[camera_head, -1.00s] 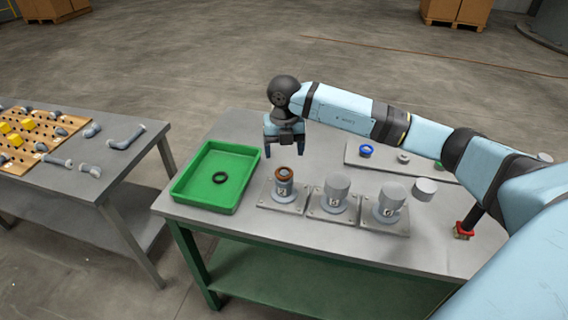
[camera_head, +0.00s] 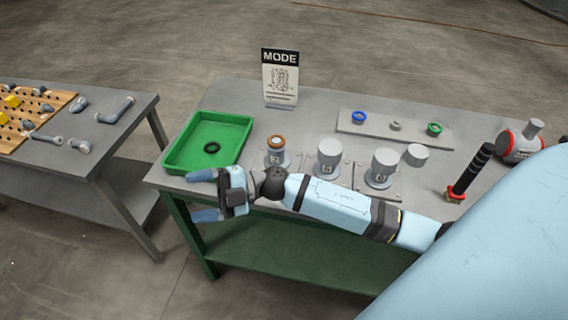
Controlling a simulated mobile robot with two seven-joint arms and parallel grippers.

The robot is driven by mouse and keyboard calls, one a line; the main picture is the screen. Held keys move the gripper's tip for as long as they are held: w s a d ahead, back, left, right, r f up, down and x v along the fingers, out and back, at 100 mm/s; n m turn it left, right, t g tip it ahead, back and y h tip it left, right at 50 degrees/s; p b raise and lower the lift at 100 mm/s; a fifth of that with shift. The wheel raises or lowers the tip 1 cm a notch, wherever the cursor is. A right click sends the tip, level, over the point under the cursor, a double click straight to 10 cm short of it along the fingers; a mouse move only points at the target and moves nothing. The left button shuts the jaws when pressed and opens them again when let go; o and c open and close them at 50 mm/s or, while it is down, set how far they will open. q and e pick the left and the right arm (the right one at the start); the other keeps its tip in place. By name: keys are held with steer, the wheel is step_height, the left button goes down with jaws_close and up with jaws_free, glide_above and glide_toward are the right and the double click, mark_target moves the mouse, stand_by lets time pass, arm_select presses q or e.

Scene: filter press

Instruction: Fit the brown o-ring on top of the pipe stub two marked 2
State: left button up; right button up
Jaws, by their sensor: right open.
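The brown o-ring (camera_head: 276,141) lies on top of the pipe stub marked 2 (camera_head: 275,158), the leftmost of three stubs on the grey table. It looks level, though its exact seating is too small to tell. My right gripper (camera_head: 204,195) is open and empty at the table's front left edge, its fingers pointing left, in front of the green tray. It is apart from the ring and the stub. My left gripper is not in view.
A green tray (camera_head: 238,128) holds a black ring (camera_head: 211,147). Two capped stubs (camera_head: 329,158) (camera_head: 382,168) stand to the right. A plate (camera_head: 409,139) with blue and green rings lies behind. A MODE sign (camera_head: 280,78) stands at the back. A black-handled tool (camera_head: 471,172) is at right.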

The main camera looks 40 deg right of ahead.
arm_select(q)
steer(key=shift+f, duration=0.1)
arm_select(e)
steer(key=s+d+f+m+t+h, duration=0.2)
steer(key=s+d+f+m+h, duration=0.2)
steer(key=s+f+m+h, duration=0.4)
steer(key=s+d+f+m+t+h, duration=0.3)
steer(key=s+d+f+m+h, duration=0.2)
steer(key=f+m, duration=1)
steer(key=s+h, duration=0.3)
steer(key=shift+f+m+t, duration=0.3)
steer(key=shift+f, duration=0.1)
arm_select(q)
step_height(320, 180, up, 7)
steer(key=p, duration=0.8)
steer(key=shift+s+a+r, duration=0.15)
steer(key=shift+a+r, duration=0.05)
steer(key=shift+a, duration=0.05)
arm_select(e)
step_height(320, 180, up, 8)
steer(key=shift+d+f+h, duration=0.25)
steer(key=shift+h, duration=0.05)
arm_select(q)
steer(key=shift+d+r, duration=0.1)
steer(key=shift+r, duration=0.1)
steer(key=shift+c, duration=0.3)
arm_select(e)
steer(key=shift+a+r, duration=0.1)
steer(key=shift+r, duration=0.1)
steer(key=shift+c, duration=0.2)
